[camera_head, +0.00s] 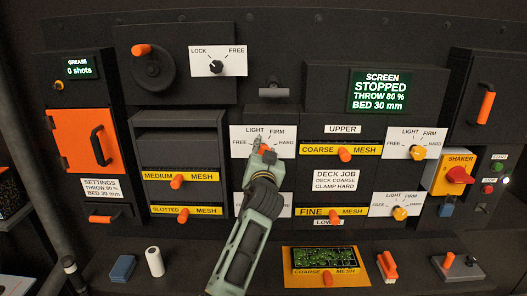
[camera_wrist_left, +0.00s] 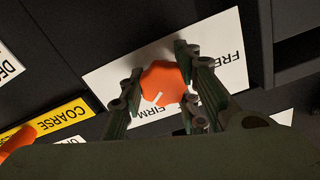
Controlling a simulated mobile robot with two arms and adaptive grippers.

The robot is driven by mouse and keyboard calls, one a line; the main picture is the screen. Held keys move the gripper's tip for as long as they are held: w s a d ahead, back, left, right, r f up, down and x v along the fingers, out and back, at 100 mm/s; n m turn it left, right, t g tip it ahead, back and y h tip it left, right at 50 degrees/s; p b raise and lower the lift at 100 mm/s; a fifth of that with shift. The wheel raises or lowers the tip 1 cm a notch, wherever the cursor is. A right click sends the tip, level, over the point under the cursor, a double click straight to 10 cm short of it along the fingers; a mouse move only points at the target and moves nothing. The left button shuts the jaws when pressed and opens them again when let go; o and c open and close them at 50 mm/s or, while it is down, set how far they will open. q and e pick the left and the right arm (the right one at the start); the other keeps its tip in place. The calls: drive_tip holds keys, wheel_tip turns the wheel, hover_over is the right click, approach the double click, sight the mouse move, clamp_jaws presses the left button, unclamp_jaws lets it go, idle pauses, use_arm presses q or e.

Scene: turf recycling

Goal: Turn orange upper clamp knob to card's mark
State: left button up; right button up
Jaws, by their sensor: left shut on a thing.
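The orange upper clamp knob (camera_wrist_left: 163,84) sits on a white dial plate (camera_head: 240,151) marked FREE, LIGHT, FIRM and HARD, at the upper left of the deck panel. My left gripper (camera_head: 265,150) covers most of it in the head view. In the left wrist view my left gripper (camera_wrist_left: 160,90) has its fingers around the knob, touching its sides. The knob's white line points toward the FIRM word; LIGHT is hidden behind the fingers there. The job card (camera_head: 336,180) reads DECK COARSE, CLAMP HARD. My right gripper is not in view.
The screen (camera_head: 379,92) reads STOPPED. The COARSE mesh drawer handle (camera_head: 358,155) sticks out beside the plate. A tray (camera_head: 326,262), blue block (camera_head: 123,268) and white cylinder (camera_head: 155,262) stand on the ledge.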

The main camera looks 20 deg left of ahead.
use_arm(q)
drive_tip(key=shift+d+r+m+p, duration=0.1)
drive_tip(key=shift+m+p, duration=0.4)
drive_tip(key=shift+m, duration=1.4)
drive_tip(key=o, duration=1.1)
drive_tip(key=shift+w+d, duration=0.1)
drive_tip(key=shift+d, duration=0.05)
drive_tip(key=v, duration=1.2)
